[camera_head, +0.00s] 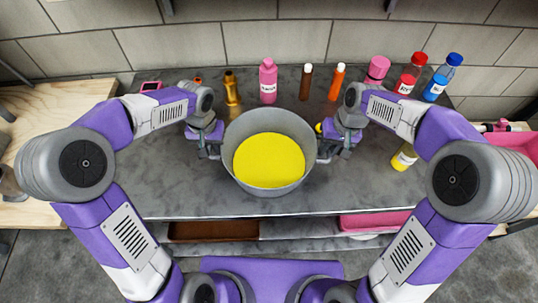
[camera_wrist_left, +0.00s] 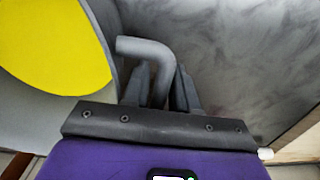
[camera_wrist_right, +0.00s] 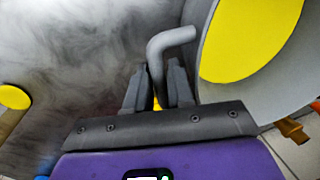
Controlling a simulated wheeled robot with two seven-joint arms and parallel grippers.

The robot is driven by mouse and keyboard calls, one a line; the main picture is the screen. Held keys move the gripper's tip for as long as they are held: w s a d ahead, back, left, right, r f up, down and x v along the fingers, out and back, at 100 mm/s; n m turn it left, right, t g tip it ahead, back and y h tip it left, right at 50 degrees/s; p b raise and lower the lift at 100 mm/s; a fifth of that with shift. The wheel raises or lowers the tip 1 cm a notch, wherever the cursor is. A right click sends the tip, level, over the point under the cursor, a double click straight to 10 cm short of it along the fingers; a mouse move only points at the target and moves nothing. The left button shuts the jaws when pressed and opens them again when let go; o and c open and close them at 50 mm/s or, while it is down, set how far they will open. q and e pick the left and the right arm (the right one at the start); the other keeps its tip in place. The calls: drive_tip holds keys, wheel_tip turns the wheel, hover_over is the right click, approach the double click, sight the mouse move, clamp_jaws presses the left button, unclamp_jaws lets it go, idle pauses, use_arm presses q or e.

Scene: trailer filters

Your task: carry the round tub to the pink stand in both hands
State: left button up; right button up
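The round tub (camera_head: 233,135) is a grey metal pot with yellow contents and a bent tube handle on each side. It is upright over the middle of the grey table; I cannot tell whether it touches the top. My left gripper (camera_head: 212,150) has its fingers closed around the left handle (camera_wrist_left: 148,49). My right gripper (camera_head: 328,152) has its fingers closed around the right handle (camera_wrist_right: 170,40). The yellow contents also show in both wrist views. A pink object (camera_head: 518,142) at the right edge may be the pink stand; my right arm partly hides it.
Several bottles stand along the back of the table (camera_head: 185,190), including a pink bottle (camera_head: 268,82) and a blue-capped bottle (camera_head: 443,78). A brown tray (camera_head: 212,231) and a pink tray (camera_head: 372,222) lie on the lower shelf.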

use_arm(q)
clamp_jaws()
use_arm(e)
clamp_jaws()
use_arm(q)
drive_tip(key=shift+r, duration=0.15)
use_arm(e)
drive_tip(key=shift+r, duration=0.15)
